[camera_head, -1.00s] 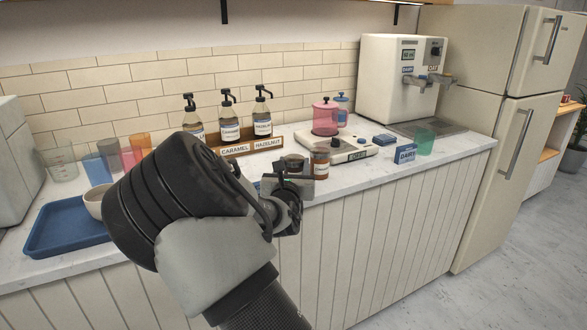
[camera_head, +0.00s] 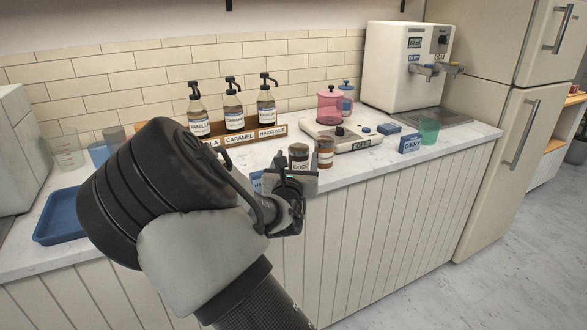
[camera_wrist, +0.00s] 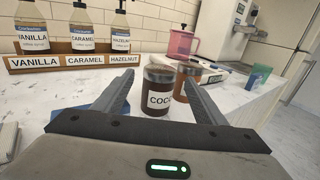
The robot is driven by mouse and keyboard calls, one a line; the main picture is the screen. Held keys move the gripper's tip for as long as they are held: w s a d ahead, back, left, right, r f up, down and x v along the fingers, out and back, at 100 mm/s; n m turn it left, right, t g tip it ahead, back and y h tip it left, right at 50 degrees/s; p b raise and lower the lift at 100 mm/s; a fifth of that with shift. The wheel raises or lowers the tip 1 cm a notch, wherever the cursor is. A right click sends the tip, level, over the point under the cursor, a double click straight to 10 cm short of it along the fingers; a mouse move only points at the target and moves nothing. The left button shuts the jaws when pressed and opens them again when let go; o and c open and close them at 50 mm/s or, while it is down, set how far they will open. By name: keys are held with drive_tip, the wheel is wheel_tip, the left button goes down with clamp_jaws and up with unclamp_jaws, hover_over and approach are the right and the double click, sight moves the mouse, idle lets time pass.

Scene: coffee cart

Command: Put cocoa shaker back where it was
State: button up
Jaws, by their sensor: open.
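The cocoa shaker (camera_wrist: 157,92), a dark-filled jar with a "COCOA" label, stands upright on the counter. It also shows in the head view (camera_head: 298,157), just beyond my gripper (camera_head: 291,180). In the wrist view my gripper (camera_wrist: 157,95) is open, with one finger on each side of the shaker. I cannot tell whether either finger touches it. A second, brown-filled jar (camera_head: 325,152) stands close to its right; in the wrist view this jar (camera_wrist: 187,75) is partly hidden behind the shaker and the right finger.
A syrup rack (camera_head: 240,141) with several pump bottles stands behind to the left. A blue tray (camera_head: 60,222) lies at left. The counter's front edge is close.

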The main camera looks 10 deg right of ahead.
drive_tip(key=p+v, duration=0.2)
drive_tip(key=v, duration=0.6)
drive_tip(key=s+d+f+m+g+y, duration=0.25)
drive_tip(key=s+f+m+g, duration=0.4)
drive_tip(key=m, duration=0.75)
drive_tip(key=s+r+m+g+y, duration=0.1)
drive_tip(key=s+r+m+g, duration=0.1)
drive_tip(key=s+r+m, duration=0.5)
drive_tip(key=s+d+r+m+g+y, duration=0.1)
drive_tip(key=s+m+g, duration=0.1)
drive_tip(key=s+m, duration=0.65)
drive_tip(key=s+r+m+g+y, duration=0.1)
drive_tip(key=s+r+m, duration=0.3)
drive_tip(key=s, duration=0.7)
wheel_tip(320, 180, up, 22)
drive_tip(key=p, duration=2.1)
drive_tip(key=shift+s+d+n, duration=0.15)
drive_tip(key=shift+n, duration=0.2)
drive_tip(key=shift+h, duration=0.25)
